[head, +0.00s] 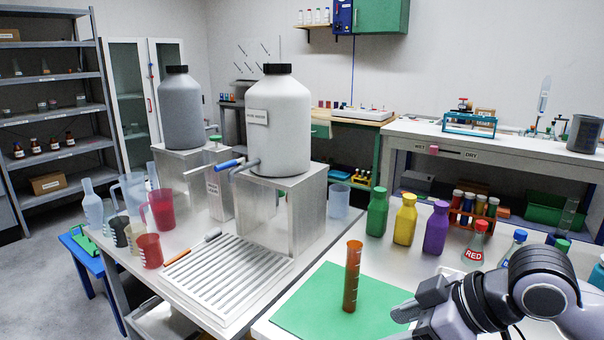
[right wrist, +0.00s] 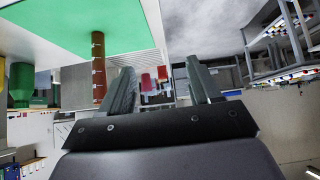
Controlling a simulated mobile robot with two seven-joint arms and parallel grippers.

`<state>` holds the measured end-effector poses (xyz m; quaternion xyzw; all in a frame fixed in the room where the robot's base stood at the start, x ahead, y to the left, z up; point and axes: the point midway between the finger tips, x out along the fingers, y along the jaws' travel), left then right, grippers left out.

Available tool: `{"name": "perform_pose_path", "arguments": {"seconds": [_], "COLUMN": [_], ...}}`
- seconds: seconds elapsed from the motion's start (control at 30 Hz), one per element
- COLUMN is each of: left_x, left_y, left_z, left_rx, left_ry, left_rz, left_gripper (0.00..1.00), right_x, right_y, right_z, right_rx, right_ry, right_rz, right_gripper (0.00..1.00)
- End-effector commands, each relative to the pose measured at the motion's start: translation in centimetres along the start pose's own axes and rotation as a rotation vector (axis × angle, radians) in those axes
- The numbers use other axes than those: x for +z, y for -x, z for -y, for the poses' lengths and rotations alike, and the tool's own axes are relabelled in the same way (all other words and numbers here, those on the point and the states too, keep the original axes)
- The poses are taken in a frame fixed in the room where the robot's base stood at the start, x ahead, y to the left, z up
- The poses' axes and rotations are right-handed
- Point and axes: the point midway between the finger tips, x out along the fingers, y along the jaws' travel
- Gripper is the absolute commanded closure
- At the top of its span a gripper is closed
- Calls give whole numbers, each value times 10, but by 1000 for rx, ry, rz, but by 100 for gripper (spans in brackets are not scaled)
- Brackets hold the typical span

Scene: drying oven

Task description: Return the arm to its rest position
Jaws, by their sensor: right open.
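My right arm comes in from the lower right of the head view. Its gripper (head: 402,318) is low over the front edge of the bench, beside the green mat (head: 310,310). In the right wrist view the two fingers of this gripper (right wrist: 160,82) stand apart with nothing between them. A brown graduated cylinder (head: 352,276) stands upright on the green mat, to the left of the gripper and apart from it. The cylinder also shows in the right wrist view (right wrist: 98,68), which appears upside down. My left gripper is not in view.
Green (head: 377,212), yellow (head: 405,220) and purple (head: 436,228) bottles stand behind the mat. A red-labelled flask (head: 477,243) and blue-capped flask (head: 514,246) are close to my right arm.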

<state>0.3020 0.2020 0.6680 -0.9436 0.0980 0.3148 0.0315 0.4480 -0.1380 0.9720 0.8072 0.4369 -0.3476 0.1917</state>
Motion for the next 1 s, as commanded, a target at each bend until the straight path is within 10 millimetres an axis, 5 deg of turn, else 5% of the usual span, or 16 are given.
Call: {"name": "perform_pose_path", "arguments": {"seconds": [0.2,0.5,0.77,1.0], "left_x": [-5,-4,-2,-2], "left_y": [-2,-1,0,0], "left_z": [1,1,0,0], "left_rx": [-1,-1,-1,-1], "left_ry": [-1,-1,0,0], "left_rz": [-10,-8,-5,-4], "left_gripper": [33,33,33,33], "right_x": [36,96,169,244], "right_y": [-38,-64,-63,-41], "right_z": [31,61,84,110], "right_rx": [15,107,235,367], "right_ry": [-49,-213,-428,-620], "right_rz": [9,45,156,326], "right_gripper": [38,38,38,38]}}
